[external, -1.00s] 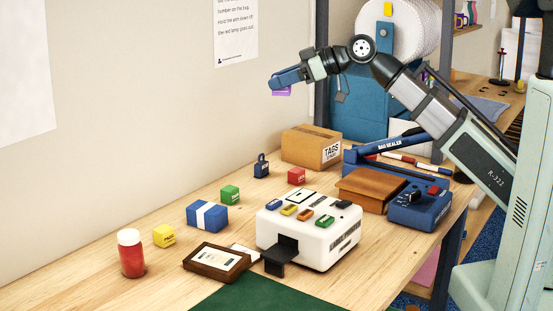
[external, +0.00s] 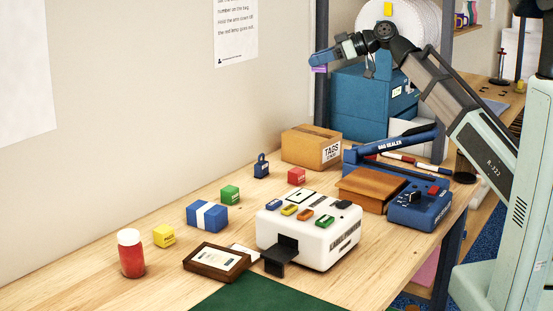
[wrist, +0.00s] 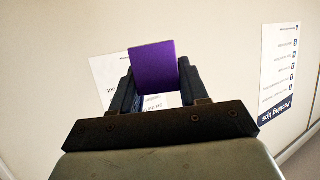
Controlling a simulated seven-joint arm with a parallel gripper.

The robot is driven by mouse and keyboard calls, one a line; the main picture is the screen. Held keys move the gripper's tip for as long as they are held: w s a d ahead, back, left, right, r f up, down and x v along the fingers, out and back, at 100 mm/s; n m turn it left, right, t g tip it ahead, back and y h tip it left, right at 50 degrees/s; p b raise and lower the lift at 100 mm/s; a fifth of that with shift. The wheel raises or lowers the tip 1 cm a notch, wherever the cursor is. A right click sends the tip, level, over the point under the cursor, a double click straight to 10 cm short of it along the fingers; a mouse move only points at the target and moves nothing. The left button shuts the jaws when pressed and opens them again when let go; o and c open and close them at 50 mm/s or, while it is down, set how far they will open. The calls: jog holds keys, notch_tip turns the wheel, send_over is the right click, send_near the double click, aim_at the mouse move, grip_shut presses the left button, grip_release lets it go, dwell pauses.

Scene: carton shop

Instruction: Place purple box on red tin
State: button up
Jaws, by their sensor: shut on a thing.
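The purple box (external: 319,69) is held high above the bench, mostly hidden by my gripper (external: 322,58) in the external view. In the wrist view, the purple box (wrist: 154,65) sits between the two dark fingers of my gripper (wrist: 153,85), which is shut on it. The red tin (external: 296,176) appears to be the small red block on the bench, in front of the cardboard carton. It is well below my gripper and apart from it. Nothing is seen on its top. It does not show in the wrist view.
The cardboard carton (external: 311,147) stands behind the red tin, and a white machine (external: 308,245) in front. A blue padlock (external: 261,167) and green block (external: 230,193) are to its left. A blue bag sealer (external: 420,206) is at right. A red jar (external: 131,257) stands front left.

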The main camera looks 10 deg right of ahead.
jog(key=w+d+r, duration=0.1)
jog(key=w+d, duration=0.6)
jog(key=d, duration=0.4)
jog(key=w+d, duration=0.8)
jog(key=d, duration=0.3)
jog(key=shift+m+t, duration=0.4)
jog(key=shift+t, duration=0.1)
jog(key=shift+s+a+f, duration=0.1)
jog(key=shift+f, duration=8.1)
jog(key=shift+s+a+f, duration=0.1)
jog(key=shift+f, duration=8.1)
jog(key=shift+f, duration=0.1)
jog(key=o, duration=1.2)
